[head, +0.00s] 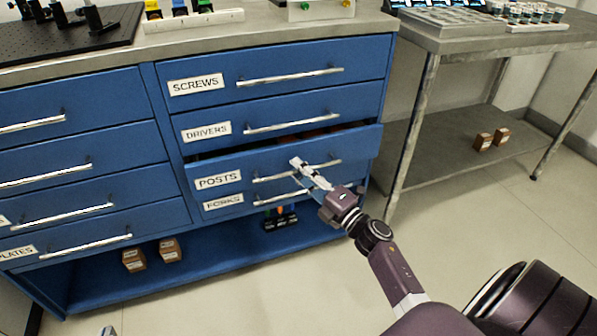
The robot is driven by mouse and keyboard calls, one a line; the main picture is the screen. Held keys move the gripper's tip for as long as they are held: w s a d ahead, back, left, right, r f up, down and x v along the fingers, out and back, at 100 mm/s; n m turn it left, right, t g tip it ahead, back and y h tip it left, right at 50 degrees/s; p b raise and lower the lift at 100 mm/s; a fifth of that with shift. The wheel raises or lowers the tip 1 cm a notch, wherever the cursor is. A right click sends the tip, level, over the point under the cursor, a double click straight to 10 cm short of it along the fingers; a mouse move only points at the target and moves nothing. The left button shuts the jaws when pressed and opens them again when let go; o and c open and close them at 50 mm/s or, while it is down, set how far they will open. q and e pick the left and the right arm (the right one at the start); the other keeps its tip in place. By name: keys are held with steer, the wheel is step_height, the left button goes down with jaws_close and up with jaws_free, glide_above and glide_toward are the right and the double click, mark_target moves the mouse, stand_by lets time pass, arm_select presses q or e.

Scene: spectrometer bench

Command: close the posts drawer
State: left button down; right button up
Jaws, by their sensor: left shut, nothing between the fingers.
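The posts drawer (218,170) is blue, labelled POSTS, and stands partly out of the right-hand cabinet column. A dark gap shows above its front, with a little of its contents in it. Its silver bar handle (270,178) runs across the front. My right gripper (301,168) is at the middle of this handle, its pale fingers overlapping it in the picture. I cannot tell whether they touch it or how far apart they are. Only a small tip of my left gripper (107,331) shows at the bottom edge, far from the drawer; it is shut and empty.
The screws drawer (285,62), drivers drawer (290,108) and forks drawer (222,202) look shut. Small brown boxes (134,259) stand on the open bottom shelf. A metal side table (460,40) stands to the right. The floor in front is clear.

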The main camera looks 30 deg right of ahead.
arm_select(q)
steer(key=shift+w+r, duration=0.1)
arm_select(e)
steer(key=shift+w, duration=0.2)
steer(key=shift+c, duration=0.6)
jaws_close()
